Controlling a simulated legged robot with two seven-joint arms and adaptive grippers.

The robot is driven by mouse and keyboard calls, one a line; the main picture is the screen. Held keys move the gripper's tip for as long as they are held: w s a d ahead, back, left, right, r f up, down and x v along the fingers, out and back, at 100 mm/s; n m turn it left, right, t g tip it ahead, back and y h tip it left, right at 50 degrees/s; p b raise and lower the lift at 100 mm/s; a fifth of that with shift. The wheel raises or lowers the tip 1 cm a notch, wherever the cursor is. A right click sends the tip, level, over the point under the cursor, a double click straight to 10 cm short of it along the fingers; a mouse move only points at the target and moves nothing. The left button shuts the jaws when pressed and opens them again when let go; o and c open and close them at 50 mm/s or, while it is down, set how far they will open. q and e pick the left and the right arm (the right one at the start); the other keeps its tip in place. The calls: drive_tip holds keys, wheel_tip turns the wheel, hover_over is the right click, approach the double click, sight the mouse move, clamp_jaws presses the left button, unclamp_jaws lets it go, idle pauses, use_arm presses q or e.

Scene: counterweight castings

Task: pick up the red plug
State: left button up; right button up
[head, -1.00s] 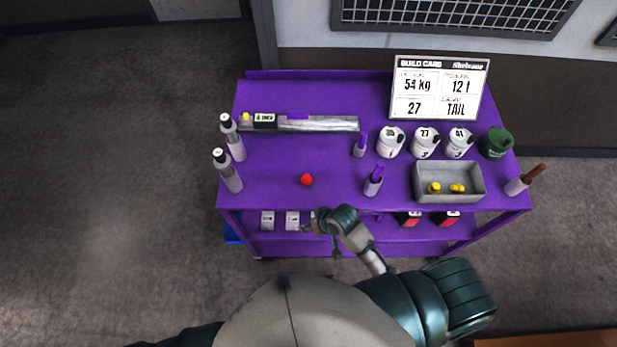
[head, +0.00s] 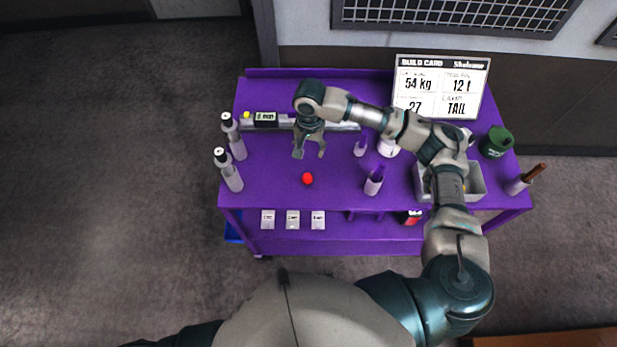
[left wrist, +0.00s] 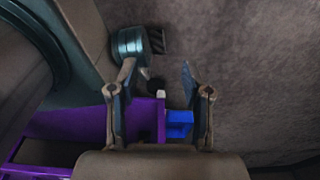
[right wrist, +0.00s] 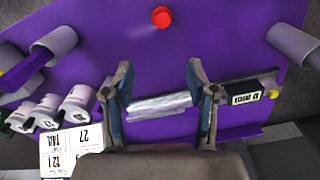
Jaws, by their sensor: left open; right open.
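The red plug (head: 307,178) lies on the purple cart top (head: 270,190), near its front edge and left of the middle. It also shows in the right wrist view (right wrist: 161,17) at the top, beyond the fingertips. My right gripper (head: 308,153) is open and empty above the cart, a little behind the plug in the head view. In the right wrist view its fingers (right wrist: 160,72) stand wide apart with nothing between them but the cart and grey bar further off. My left gripper (left wrist: 157,75) is open and empty in the left wrist view, away from the plug.
Two grey bottles (head: 229,170) stand at the left edge. A grey bar (head: 345,126) lies behind the plug. A grey holder (head: 373,183) stands to its right. Partly hidden by my arm are white containers and a grey tray (head: 477,180). The sign (head: 441,85) stands at the back.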

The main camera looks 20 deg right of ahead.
hover_over(307, 175)
wheel_tip(307, 175, down, 7)
drive_tip(key=shift+w+d, duration=0.1)
drive_tip(key=shift+d, duration=0.05)
drive_tip(key=f, duration=0.4)
drive_tip(key=shift+d+f+p, duration=0.15)
drive_tip(key=shift+d+p, duration=0.25)
drive_tip(key=shift+f, duration=0.6)
drive_tip(key=f, duration=0.2)
drive_tip(key=a+f, duration=0.1)
drive_tip(key=shift+f+p, duration=0.35)
drive_tip(key=shift+f, duration=0.3)
drive_tip(key=shift+a+f, duration=0.15)
drive_tip(key=shift+s+d, duration=0.2)
drive_tip(key=c, duration=0.8)
use_arm(q)
drive_tip(key=shift+a+r, duration=0.5)
drive_tip(key=shift+r, duration=0.25)
use_arm(e)
drive_tip(key=shift+d, duration=0.1)
